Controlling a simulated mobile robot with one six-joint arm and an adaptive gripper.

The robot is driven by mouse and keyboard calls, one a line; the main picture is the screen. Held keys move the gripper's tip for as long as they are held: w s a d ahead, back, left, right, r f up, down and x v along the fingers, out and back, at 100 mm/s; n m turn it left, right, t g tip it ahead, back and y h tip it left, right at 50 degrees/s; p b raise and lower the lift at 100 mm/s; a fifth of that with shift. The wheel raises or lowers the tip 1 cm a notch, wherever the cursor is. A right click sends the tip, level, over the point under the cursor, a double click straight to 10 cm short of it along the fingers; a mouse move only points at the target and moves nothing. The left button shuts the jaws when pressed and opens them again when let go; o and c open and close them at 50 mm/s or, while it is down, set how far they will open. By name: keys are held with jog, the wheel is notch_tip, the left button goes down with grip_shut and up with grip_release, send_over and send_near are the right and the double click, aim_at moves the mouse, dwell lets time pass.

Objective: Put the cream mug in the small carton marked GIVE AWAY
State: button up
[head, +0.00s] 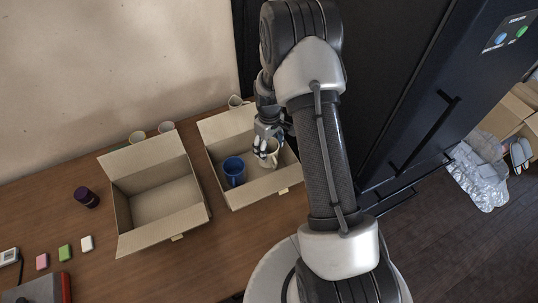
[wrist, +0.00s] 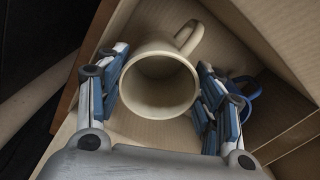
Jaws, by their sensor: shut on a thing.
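The cream mug (head: 273,154) is between the fingers of my gripper (head: 266,151), which is shut on it, inside the right carton (head: 262,198). In the wrist view the cream mug (wrist: 160,85) shows its open mouth, with its handle toward the top. I cannot tell whether its base touches the carton floor. A blue mug (head: 234,171) stands in the same carton, to the left; part of it shows in the wrist view (wrist: 243,92) behind the right finger. The left carton (head: 164,203) is open and empty. No GIVE AWAY marking is readable on either carton.
Pale mugs (head: 138,138) stand behind the cartons by the wall. A dark purple object (head: 87,197) and small pink, green and white blocks (head: 65,253) lie on the wooden table (head: 195,262) at left. A tall dark cabinet (head: 405,100) stands close on the right.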

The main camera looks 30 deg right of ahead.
jog(key=shift+f+b, duration=0.5)
jog(key=shift+f, duration=1.6)
jog(key=shift+f, duration=0.1)
jog(key=o, duration=1.4)
jog(key=shift+f, duration=0.1)
